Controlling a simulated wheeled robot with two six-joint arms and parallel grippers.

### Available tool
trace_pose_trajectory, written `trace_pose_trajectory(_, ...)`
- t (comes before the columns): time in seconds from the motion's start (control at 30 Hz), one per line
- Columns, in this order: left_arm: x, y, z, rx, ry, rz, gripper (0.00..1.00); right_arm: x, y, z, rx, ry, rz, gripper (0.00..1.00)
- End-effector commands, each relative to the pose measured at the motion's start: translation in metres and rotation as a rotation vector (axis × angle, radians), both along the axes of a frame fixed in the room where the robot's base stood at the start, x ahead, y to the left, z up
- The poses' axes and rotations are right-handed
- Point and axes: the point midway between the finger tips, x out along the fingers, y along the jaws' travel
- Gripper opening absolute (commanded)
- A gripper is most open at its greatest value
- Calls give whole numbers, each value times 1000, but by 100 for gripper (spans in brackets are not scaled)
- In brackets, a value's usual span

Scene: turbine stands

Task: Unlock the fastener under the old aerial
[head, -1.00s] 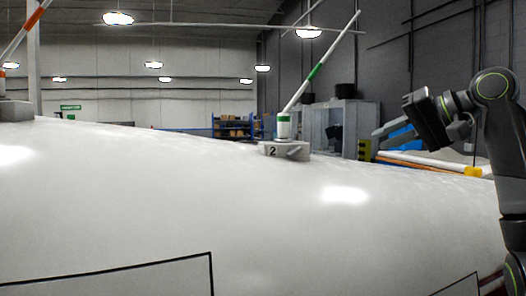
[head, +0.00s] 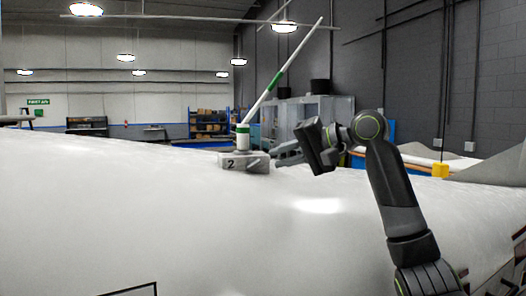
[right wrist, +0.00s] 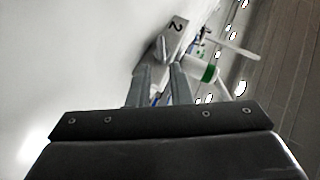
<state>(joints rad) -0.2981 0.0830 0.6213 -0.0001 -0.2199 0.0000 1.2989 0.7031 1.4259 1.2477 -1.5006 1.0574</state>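A white aerial with green bands (head: 272,82) leans up to the right from a grey base marked 2 (head: 231,163) on the white curved surface. A small grey lever-like part (head: 256,163) sits on the base's right side; I cannot tell whether it is locked. My right gripper (head: 278,155) is just right of the base, pointing at it. In the right wrist view its two fingers (right wrist: 161,72) are apart with nothing seen between them. The base (right wrist: 171,40) and aerial (right wrist: 205,70) lie just beyond the tips; contact is unclear. My left gripper is out of view.
The white curved surface (head: 150,220) fills the foreground and is clear left of the base. Grey cabinets (head: 310,115) and blue shelves with boxes (head: 210,122) stand far behind. A yellow item (head: 440,170) is at the right.

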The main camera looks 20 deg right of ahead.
Motion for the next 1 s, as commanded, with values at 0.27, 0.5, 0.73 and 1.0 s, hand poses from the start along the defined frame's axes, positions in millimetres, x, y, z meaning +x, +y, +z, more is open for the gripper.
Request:
trace_pose_trajectory(0.27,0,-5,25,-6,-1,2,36,31,29,-12,1,2,1,18)
trace_pose_trajectory(0.5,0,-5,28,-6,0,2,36,38,36,-19,0,0,0,18)
trace_pose_trajectory(0.73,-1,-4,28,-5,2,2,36,38,36,-19,0,0,0,16)
trace_pose_trajectory(1.0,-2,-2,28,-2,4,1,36,38,36,-19,0,0,0,0)
